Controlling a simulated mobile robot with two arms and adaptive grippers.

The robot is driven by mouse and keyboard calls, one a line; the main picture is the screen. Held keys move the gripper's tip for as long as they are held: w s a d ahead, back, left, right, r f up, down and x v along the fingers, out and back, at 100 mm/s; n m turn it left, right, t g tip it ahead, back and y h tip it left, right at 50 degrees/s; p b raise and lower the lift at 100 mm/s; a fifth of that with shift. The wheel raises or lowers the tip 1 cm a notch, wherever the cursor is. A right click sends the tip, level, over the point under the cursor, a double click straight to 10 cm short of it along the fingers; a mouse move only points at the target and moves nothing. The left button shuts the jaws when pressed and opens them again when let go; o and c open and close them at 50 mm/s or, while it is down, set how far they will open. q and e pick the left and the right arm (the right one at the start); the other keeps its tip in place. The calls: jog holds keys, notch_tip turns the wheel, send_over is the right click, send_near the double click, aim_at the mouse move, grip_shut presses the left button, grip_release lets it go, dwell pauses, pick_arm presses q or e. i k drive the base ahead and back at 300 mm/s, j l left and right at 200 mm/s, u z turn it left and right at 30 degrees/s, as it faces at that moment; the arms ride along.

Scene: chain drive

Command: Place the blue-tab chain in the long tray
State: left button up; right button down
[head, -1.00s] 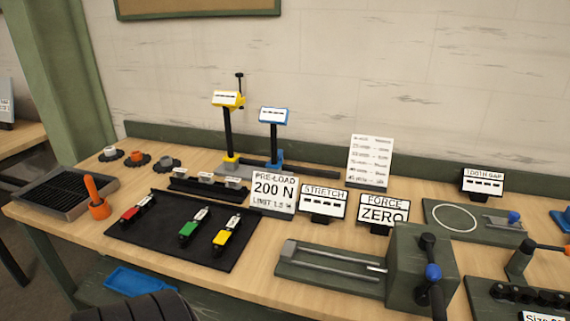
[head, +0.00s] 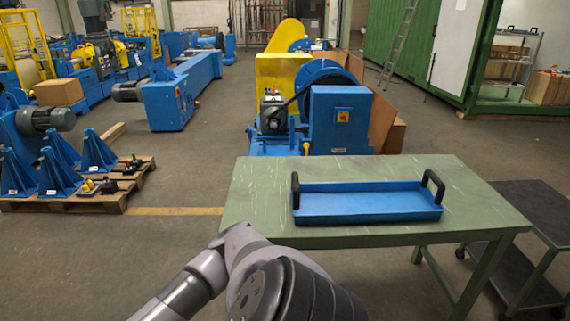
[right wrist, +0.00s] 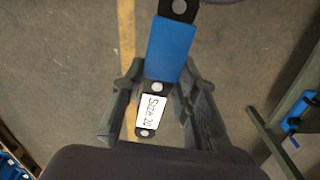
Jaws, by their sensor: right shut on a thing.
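The blue tab (right wrist: 171,48) of the chain, with a white size label (right wrist: 151,108) and dark end links, is in the right wrist view. My right gripper (right wrist: 160,76) is shut on this blue-tab piece, its fingers on either side. The long blue tray (head: 370,203) has a black handle at each end and lies empty on a green table in the head view. The right gripper and the chain do not show in the head view. One of my arms crosses the bottom of the head view, but no left fingertips are visible.
The green table (head: 265,200) is bare around the tray. A dark cart (head: 530,205) stands at its right. Blue machinery (head: 340,115) stands behind it. A pallet (head: 110,198) with blue stands is on the left. Floor between pallet and table is clear.

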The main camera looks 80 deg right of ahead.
aim_at(365, 205)
jog(key=k+l+z, duration=0.1)
jog(key=z, duration=0.35)
jog(key=l+z, duration=0.3)
jog(key=z, duration=0.15)
jog(key=l+z, duration=0.25)
jog(key=z, duration=0.25)
jog(key=l+z, duration=0.25)
jog(key=z, duration=0.2)
